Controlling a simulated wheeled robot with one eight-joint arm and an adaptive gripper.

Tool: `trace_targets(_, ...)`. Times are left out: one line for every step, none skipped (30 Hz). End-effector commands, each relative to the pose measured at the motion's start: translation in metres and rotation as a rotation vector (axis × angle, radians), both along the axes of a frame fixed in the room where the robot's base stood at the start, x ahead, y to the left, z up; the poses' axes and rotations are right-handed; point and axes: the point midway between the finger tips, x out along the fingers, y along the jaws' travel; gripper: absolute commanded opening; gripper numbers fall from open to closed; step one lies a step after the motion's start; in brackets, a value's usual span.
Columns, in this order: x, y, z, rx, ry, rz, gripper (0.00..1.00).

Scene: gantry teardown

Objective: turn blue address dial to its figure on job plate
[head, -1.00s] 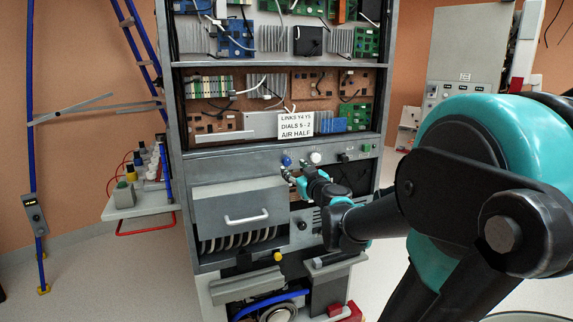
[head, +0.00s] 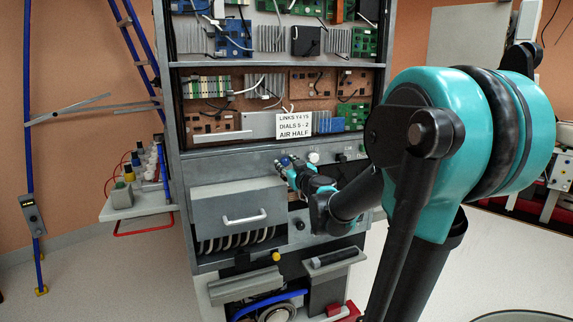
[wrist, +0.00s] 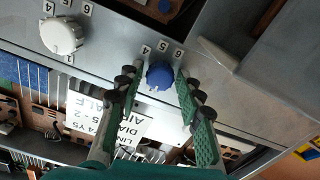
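The blue address dial (wrist: 160,75) is a round knob on the grey panel, with figures 4, 5 and 6 showing around it in the wrist view. My gripper (wrist: 157,80) is open, with one green-padded finger on each side of the dial; the right finger is closer. I cannot tell whether either finger touches it. In the head view my gripper (head: 287,169) is at the panel and partly covers the blue dial (head: 285,161). The dial's pointer mark is not clear. The white job plate (head: 294,126) above reads "LINKS Y4 Y5, DIALS 5 - 2, AIR HALF".
A white dial (wrist: 62,36) sits beside the blue one, also with figures around it. A grey drawer box with a handle (head: 245,218) juts out below left of the dials. Shelves of circuit boards (head: 345,84) are above. A side shelf (head: 138,206) stands at left.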

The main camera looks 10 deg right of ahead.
Motion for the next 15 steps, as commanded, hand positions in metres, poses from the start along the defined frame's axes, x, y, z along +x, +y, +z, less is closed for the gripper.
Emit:
trace_targets(-0.0001, 0.0000, 0.0000, 0.000, 0.000, 0.000, 0.27)
trace_targets(-0.0001, 0.0000, 0.0000, 0.000, 0.000, 0.000, 0.23)
trace_targets(-0.0001, 0.0000, 0.0000, 0.000, 0.000, 0.000, 0.18)
trace_targets(-0.0001, 0.0000, 0.0000, 0.000, 0.000, 0.000, 0.14)
trace_targets(-0.0001, 0.0000, 0.0000, 0.000, 0.000, 0.000, 0.10)
trace_targets(-0.0001, 0.0001, 0.0000, 0.000, 0.000, 0.000, 0.05)
trace_targets(-0.0001, 0.0001, 0.0000, 0.000, 0.000, 0.000, 0.02)
trace_targets(-0.0001, 0.0001, 0.0001, 0.000, 0.000, 0.000, 0.00)
trace_targets(-0.0001, 0.0001, 0.0001, 0.000, 0.000, 0.000, 0.00)
trace_targets(-0.0001, 0.0001, 0.0001, 0.001, 0.000, 0.000, 0.00)
trace_targets(-0.0001, 0.0001, 0.0001, 0.002, 0.000, 0.000, 0.00)
trace_targets(-0.0001, 0.0001, 0.0001, 0.004, 0.001, 0.000, 0.00)
trace_targets(-0.0002, 0.0001, 0.0001, 0.008, 0.002, 0.000, 0.00)
trace_targets(-0.0002, 0.0001, 0.0001, 0.012, 0.003, 0.000, 0.00)
trace_targets(-0.0002, 0.0001, 0.0001, 0.019, 0.004, 0.000, 0.00)
